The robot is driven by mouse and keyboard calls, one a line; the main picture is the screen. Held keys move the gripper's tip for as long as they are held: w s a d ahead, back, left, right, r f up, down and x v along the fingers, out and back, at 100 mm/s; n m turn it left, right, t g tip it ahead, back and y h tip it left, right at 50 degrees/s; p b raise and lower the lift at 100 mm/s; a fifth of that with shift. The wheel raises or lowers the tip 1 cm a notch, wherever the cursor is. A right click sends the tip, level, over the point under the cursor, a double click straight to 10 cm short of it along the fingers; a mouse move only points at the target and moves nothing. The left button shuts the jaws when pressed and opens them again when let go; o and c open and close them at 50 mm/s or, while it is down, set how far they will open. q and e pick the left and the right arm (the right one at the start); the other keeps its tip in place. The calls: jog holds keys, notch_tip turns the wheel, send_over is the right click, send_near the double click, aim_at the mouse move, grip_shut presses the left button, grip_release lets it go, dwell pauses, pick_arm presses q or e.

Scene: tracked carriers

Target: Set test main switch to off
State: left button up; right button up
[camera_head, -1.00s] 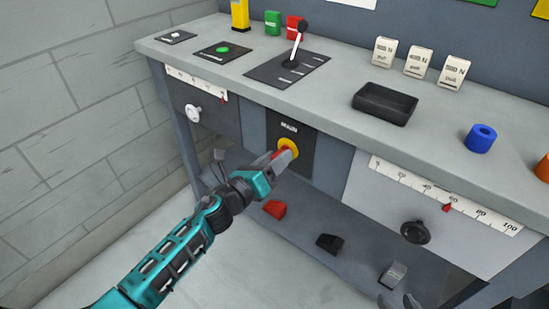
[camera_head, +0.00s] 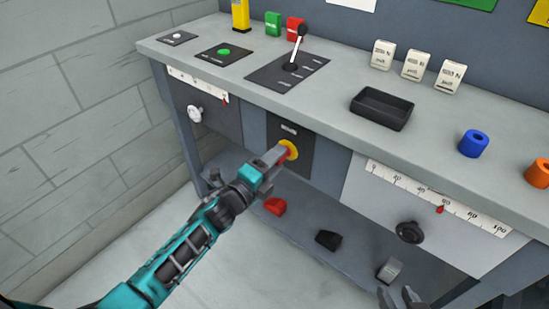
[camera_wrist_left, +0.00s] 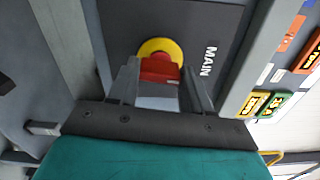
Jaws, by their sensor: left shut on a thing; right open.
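The main switch is a red handle (camera_wrist_left: 158,70) on a yellow round base (camera_head: 291,149), set in a dark panel marked MAIN (camera_head: 305,160) on the front of the bench. My left gripper (camera_head: 277,156) reaches it from the lower left. In the left wrist view its fingers (camera_wrist_left: 160,80) stand on both sides of the red handle and are shut on it. The fingers hide much of the handle in the head view, and I cannot read off or on marks. My right gripper (camera_head: 399,296) is partly in view at the bottom edge, open and empty.
A lever (camera_head: 296,52), a green button (camera_head: 224,51) and a black tray (camera_head: 382,107) are on the bench top (camera_head: 220,80). A white knob (camera_head: 195,113) and a black knob (camera_head: 410,231) stick out of the front. A red block (camera_head: 275,206) lies on the lower shelf.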

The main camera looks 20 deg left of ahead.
pick_arm(q)
jog(key=shift+n, duration=0.6)
pick_arm(e)
jog(key=shift+r, duration=0.25)
jog(key=shift+d, duration=0.1)
pick_arm(q)
jog(key=o, duration=1.1)
jog(key=shift+c, duration=0.2)
jog(key=p+v, duration=0.2)
jog(key=v, duration=1.1)
pick_arm(e)
jog(key=shift+r, duration=0.9)
pick_arm(q)
jog(key=shift+r+n, duration=0.1)
jog(key=shift+n, duration=0.2)
jog(key=s+d+r+n+g+y+p, duration=0.1)
jog(key=s+n+g+y+p, duration=0.1)
jog(key=s+n+p, duration=0.3)
jog(key=s+d+r+n+g+y+p, duration=0.1)
jog(key=s+n+g+p, duration=0.3)
jog(key=n, duration=1)
jog(key=shift+s+d+y+p, duration=0.5)
jog(key=shift+s+d+p, duration=0.15)
jog(key=shift+s, duration=0.25)
pick_arm(e)
notch_tip(320, 180, up, 6)
jog(key=s+d+h, duration=0.1)
jog(key=d, duration=0.1)
jog(key=shift+s+d, duration=0.25)
jog(key=shift+d, duration=0.15)
